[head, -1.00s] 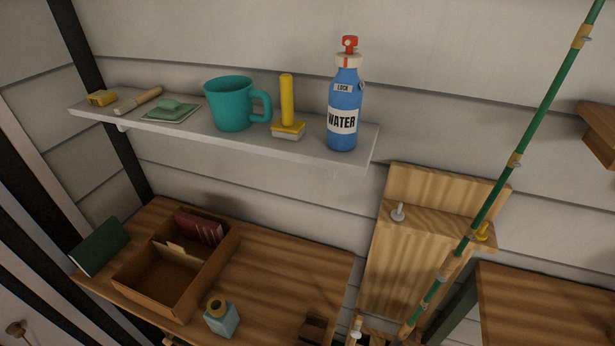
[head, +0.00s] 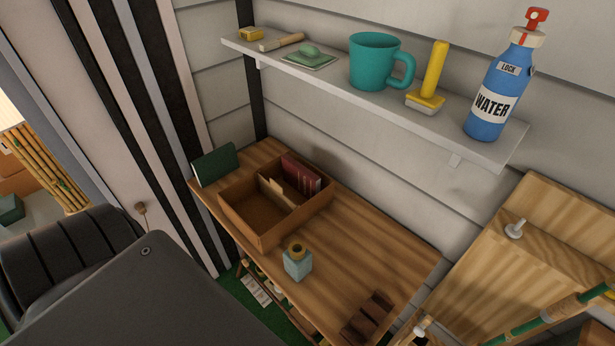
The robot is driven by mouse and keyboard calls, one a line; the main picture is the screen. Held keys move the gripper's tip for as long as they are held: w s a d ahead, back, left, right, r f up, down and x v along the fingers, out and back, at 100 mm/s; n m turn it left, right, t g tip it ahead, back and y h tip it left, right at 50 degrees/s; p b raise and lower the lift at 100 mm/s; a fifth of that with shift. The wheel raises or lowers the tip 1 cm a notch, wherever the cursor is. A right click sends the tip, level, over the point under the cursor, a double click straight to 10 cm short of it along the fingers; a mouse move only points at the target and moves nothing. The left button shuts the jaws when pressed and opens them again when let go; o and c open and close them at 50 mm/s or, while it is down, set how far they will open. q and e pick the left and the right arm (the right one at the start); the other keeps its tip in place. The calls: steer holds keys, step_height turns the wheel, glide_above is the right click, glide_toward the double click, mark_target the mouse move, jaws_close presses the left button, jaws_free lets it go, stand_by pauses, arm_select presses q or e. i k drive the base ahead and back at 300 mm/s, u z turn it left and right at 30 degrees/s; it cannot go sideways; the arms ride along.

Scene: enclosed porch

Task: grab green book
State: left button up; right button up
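The green book (head: 215,164) stands on the left end of the wooden table (head: 365,248), left of a brown box. Its dark green cover faces me and it leans slightly. Nothing touches it from my side. A large dark grey part of my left arm fills the lower left of the head view, in front of and left of the table. Neither gripper's fingers show.
The divided brown box (head: 262,238) holds a dark red book (head: 301,175). A light blue bottle (head: 298,264) stands in front of it. The shelf above carries a teal mug (head: 374,62), a yellow-handled stamp (head: 431,80) and a blue water bottle (head: 492,95).

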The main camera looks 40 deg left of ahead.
mark_target(211, 167)
steer(key=z, duration=1.65)
steer(key=k, duration=1.85)
steer(key=u, duration=1.9)
steer(key=i, duration=0.1)
steer(key=z, duration=0.55)
